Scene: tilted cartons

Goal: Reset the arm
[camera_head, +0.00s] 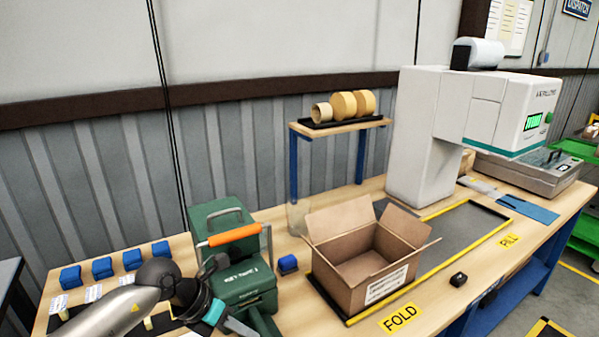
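My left arm (120,310) comes in from the lower left, over the front left of the wooden bench. Its wrist end, with my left gripper (232,322), is at the bottom edge beside the green tape machine (245,285). The fingers are small and partly cut off, so I cannot tell whether they are open or shut. I see nothing clearly held there. My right arm and gripper are not in view.
An open, empty-looking carton (375,290) stands near the FOLD label (400,317). Blue blocks (103,268) lie at the left; one blue piece (288,264) is beside the tape machine. A white machine (455,120) stands behind. A dark mat (455,235) is bare right of the carton.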

